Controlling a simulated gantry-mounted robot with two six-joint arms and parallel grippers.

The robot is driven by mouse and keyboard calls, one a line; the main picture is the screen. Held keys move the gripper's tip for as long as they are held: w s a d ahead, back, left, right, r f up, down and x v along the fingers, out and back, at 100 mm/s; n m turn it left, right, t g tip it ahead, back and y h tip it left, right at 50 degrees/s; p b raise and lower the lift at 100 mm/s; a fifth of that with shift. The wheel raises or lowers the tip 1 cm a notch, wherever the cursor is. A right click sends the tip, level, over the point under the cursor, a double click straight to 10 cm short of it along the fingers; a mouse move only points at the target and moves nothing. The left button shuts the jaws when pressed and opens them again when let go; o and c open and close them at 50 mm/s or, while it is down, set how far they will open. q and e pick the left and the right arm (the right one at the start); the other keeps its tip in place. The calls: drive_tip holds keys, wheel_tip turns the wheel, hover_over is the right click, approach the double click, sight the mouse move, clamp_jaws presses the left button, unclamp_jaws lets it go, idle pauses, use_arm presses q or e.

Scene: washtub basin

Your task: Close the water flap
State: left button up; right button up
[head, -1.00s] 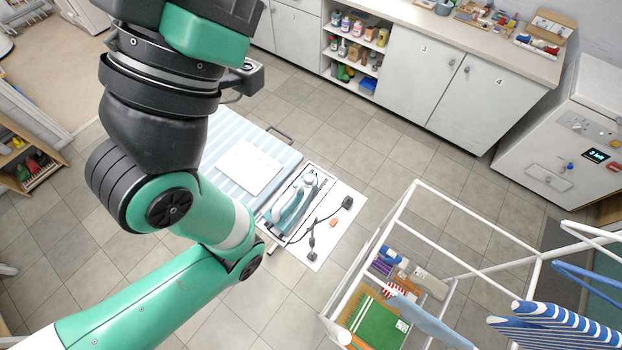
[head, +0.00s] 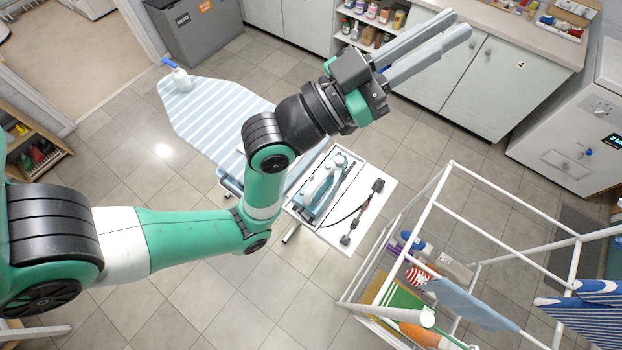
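A white and teal steam iron (head: 322,188) lies in a tray at the near end of the striped ironing board (head: 205,108). A water flap cannot be made out on it at this size. My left gripper (head: 459,25) is up and to the right of the iron, well apart from it, pointing toward the upper right. Its two long grey fingers are parallel with a gap between them and hold nothing. My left forearm covers part of the board. My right gripper is not in view.
A black cord (head: 352,219) lies beside the iron on a white panel. A white-framed rack (head: 437,205) with laundry stands at the lower right. A spray bottle (head: 177,76) stands at the board's far end. Cabinets (head: 478,85) line the back; open floor surrounds the board.

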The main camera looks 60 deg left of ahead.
use_arm(q)
drive_tip(key=s+a+f+n+g+y+b, duration=0.2)
drive_tip(key=a+f+b, duration=0.2)
drive_tip(key=f, duration=1)
drive_tip(key=s+a+f+n+g+y+b, duration=0.1)
drive_tip(key=a+f+n+g+b, duration=0.3)
drive_tip(key=f, duration=1)
drive_tip(key=s+a+f+n+g+y+b, duration=0.1)
drive_tip(key=s+a+f+g+b, duration=0.15)
drive_tip(key=s+f, duration=0.45)
drive_tip(key=s+a+f+n+g+y+b, duration=0.1)
drive_tip(key=s+f+n+b, duration=0.15)
drive_tip(key=f, duration=0.85)
drive_tip(key=s+a+f+n+g+y+b, duration=0.1)
drive_tip(key=s+a+f+y+b, duration=0.15)
drive_tip(key=s+f, duration=0.45)
drive_tip(key=shift+m+h, duration=0.25)
drive_tip(key=shift+h, duration=0.2)
drive_tip(key=x, duration=0.4)
drive_tip(key=d+f+x, duration=0.1)
drive_tip(key=x, duration=0.8)
drive_tip(key=shift+w+d+f, duration=0.1)
drive_tip(key=shift+d+f, duration=0.15)
drive_tip(key=shift+d, duration=0.05)
clamp_jaws()
